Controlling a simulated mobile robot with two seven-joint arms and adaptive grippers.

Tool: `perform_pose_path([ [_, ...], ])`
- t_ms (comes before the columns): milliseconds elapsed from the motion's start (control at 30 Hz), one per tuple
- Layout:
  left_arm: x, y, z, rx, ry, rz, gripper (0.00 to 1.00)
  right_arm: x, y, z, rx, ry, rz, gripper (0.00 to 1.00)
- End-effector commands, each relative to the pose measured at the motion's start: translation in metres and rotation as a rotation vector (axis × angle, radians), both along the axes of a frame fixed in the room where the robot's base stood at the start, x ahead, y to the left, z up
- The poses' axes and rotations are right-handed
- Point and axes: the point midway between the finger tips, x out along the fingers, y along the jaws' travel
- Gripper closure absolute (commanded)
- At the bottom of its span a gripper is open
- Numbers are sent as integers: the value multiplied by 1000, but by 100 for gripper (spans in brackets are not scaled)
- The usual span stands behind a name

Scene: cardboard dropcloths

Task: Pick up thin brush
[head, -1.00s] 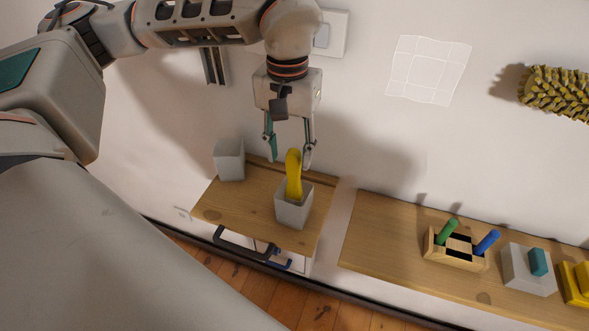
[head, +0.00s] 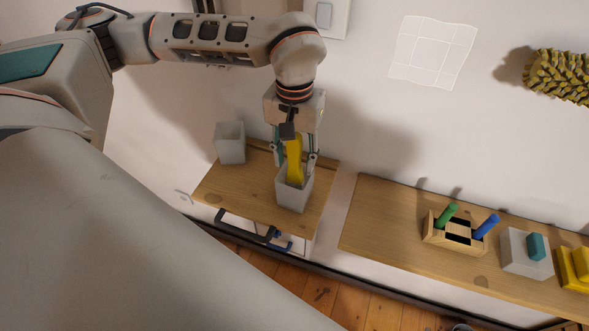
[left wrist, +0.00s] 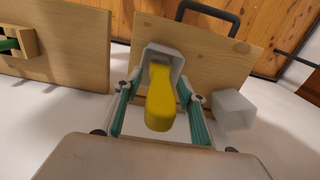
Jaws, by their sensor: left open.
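The yellow brush (head: 294,160) stands upright in a pale grey square cup (head: 294,197) on the left wooden shelf. Its bristle end is hidden in the cup. My left gripper (head: 295,164) is open, pointing down, with its fingers on either side of the yellow handle. In the left wrist view, the yellow handle (left wrist: 160,102) lies between the two teal-lined fingers (left wrist: 160,112), with gaps at both sides. The cup (left wrist: 163,54) shows just beyond the fingertips. My right gripper is not in view.
A second grey cup (head: 230,143) stands left of the gripper near the wall. The left shelf (head: 245,190) has a dark handle (head: 245,229) at its front. The right shelf (head: 385,225) carries a wooden holder (head: 455,238) with green and blue pegs; its left part is clear.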

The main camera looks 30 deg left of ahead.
Motion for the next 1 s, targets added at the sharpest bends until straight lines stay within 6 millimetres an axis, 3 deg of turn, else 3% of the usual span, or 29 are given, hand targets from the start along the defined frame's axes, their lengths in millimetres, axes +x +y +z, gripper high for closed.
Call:
perform_pose_path([
  [133,0,0,0,0,0,0,60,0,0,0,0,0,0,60],
  [300,0,0,0,0,0,1,100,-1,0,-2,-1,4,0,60],
  [767,0,0,7,0,-1,1,100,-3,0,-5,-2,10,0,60],
  [1000,1,0,39,0,-5,2,100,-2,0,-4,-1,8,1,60],
])
